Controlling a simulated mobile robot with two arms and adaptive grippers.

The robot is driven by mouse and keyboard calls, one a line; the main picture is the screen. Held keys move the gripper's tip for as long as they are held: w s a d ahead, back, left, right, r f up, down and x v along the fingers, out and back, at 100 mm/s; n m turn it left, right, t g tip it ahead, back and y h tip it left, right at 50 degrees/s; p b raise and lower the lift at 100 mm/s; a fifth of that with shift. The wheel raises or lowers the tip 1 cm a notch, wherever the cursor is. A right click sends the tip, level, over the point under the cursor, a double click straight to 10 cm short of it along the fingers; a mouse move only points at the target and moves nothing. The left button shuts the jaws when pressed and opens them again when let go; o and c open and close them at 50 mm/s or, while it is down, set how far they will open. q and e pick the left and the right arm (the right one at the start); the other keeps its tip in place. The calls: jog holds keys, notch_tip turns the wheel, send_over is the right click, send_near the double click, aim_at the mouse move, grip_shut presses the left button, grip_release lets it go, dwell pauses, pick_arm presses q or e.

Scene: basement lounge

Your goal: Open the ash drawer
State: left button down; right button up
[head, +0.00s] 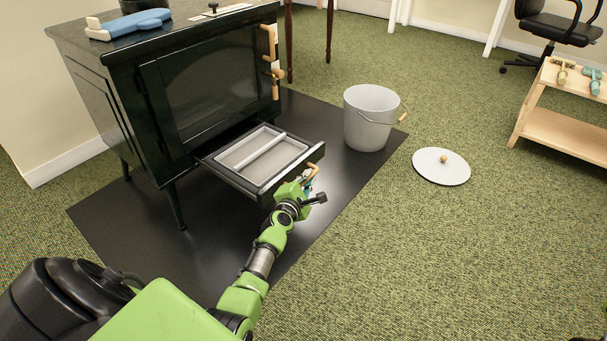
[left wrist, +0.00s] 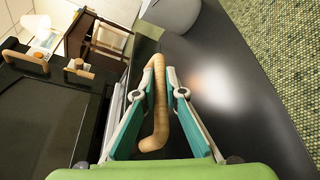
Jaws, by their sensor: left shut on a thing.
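The ash drawer (head: 258,158) is pulled out from under the dark stove (head: 190,90). A grey divided tray lies inside it. Its wooden handle (left wrist: 160,105) is on the drawer front and stands between the fingers in the left wrist view. My left gripper (head: 308,184) is at the drawer front in the head view, shut on this handle. In the left wrist view the teal fingers of the left gripper (left wrist: 158,95) lie on both sides of the handle. My right gripper is not in view.
A grey bucket (head: 369,112) stands on the black floor plate (head: 335,165) right of the drawer. A round lid (head: 441,167) lies on the green carpet. A wooden rack (head: 565,125) stands at far right. Carpet in front is clear.

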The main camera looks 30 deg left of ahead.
pick_arm(q)
jog(key=shift+s+d+f, duration=0.1)
jog(key=shift+s+f, duration=0.2)
jog(key=shift+f, duration=0.1)
jog(key=c, duration=2.1)
grip_release()
jog(key=shift+r, duration=0.2)
jog(key=shift+d, duration=0.1)
jog(key=v, duration=0.7)
jog(key=shift+s, duration=0.25)
